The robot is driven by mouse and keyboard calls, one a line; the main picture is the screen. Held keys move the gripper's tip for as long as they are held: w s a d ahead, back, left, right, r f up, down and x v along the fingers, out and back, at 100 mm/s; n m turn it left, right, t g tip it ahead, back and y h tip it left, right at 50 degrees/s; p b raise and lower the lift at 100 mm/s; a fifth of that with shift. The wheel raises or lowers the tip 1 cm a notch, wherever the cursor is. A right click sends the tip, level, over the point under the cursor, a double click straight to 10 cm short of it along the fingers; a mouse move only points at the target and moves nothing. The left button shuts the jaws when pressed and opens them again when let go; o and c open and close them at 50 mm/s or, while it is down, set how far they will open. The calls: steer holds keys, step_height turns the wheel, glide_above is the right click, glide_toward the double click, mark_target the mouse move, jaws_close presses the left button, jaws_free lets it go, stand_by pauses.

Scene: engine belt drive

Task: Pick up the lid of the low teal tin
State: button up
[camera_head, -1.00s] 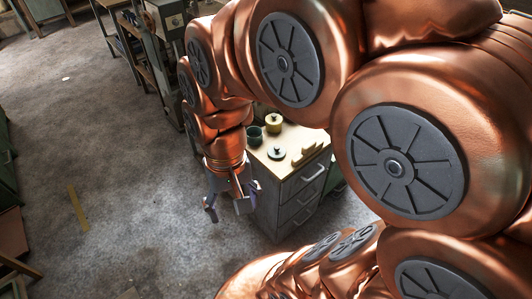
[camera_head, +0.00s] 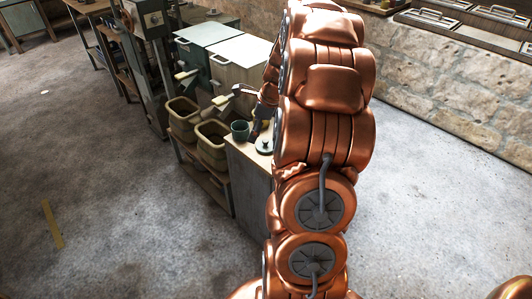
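A low round tin with a pale greenish lid and dark knob (camera_head: 264,146) sits on the cabinet top (camera_head: 243,149), close against the left outline of my arm. A dark green cup (camera_head: 240,131) stands just left of and behind it. My arm rises in front of the cabinet and hides its right part. A small dark piece of what looks like my gripper (camera_head: 256,128) shows between the cup and the arm, just behind and above the tin. Its fingertips are mostly hidden, so I cannot tell whether it is open or touches anything.
Tan bins (camera_head: 212,143) stand on a shelf unit left of the cabinet, with pale and teal boxes (camera_head: 240,65) behind. A stone wall (camera_head: 440,105) runs along the back right.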

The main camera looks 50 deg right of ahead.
mark_target(265, 140)
steer(key=d+f+m, duration=0.1)
steer(key=d, duration=0.1)
steer(key=d+f+m, duration=0.1)
steer(key=d, duration=0.1)
steer(key=d+f+m+b, duration=0.1)
steer(key=d, duration=0.1)
steer(key=shift+s+f, duration=0.15)
steer(key=shift+f, duration=0.15)
steer(key=shift+d+f+h, duration=0.2)
steer(key=shift+f+h, duration=0.05)
steer(key=shift+h, duration=0.05)
steer(key=shift+d+x, duration=0.2)
steer(key=shift+x, duration=1.65)
steer(key=shift+d+x, duration=0.2)
steer(key=shift+x, duration=1.7)
steer(key=shift+r, duration=0.1)
steer(key=c, duration=0.8)
